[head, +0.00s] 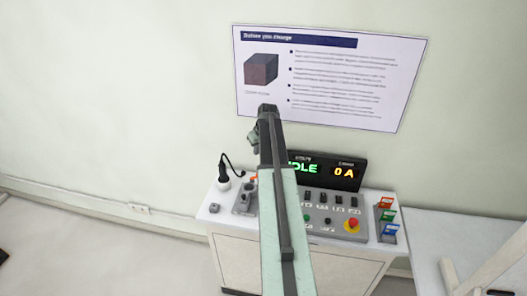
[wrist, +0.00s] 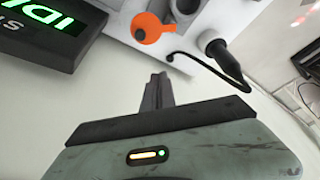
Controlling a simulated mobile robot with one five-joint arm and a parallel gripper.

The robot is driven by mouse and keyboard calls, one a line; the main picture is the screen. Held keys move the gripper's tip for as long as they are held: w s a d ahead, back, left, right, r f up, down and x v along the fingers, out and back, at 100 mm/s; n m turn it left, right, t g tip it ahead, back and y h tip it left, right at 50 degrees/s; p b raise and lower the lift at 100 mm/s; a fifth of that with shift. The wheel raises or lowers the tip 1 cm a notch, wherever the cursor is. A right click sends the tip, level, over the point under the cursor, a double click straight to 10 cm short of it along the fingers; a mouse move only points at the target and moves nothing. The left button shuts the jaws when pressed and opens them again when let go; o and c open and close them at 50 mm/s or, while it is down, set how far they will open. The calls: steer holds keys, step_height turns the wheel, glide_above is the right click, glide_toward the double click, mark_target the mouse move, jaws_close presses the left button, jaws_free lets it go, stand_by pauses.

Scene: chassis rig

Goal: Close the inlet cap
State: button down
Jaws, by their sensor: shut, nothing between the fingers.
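The inlet cap appears to be the orange round piece (wrist: 146,28) at the top of the wrist view, with a grey knob-like spot on it. It sits beside a dark round part (wrist: 185,7), apparently the inlet, which is cut off by the frame's top edge. In the head view only a bit of orange (head: 253,179) shows beside my arm, above the grey inlet block (head: 242,198). My gripper (wrist: 158,78) is shut and empty, short of the cap and apart from it. In the head view my gripper (head: 266,109) is raised in front of the wall, above the bench.
A control panel with a red knob (head: 352,224) lies right. A black plug with a cable (head: 224,182) stands left. Coloured cards (head: 387,216) stand at the bench's right end.

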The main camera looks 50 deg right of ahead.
steer(key=f+b, duration=0.3)
steer(key=s+d+f+b, duration=0.1)
steer(key=f+b, duration=0.2)
steer(key=d+f+b, duration=0.1)
steer(key=f+b, duration=0.2)
steer(key=b, duration=0.1)
steer(key=shift+s+f, duration=0.1)
steer(key=shift+s, duration=0.1)
steer(key=shift+w, duration=0.1)
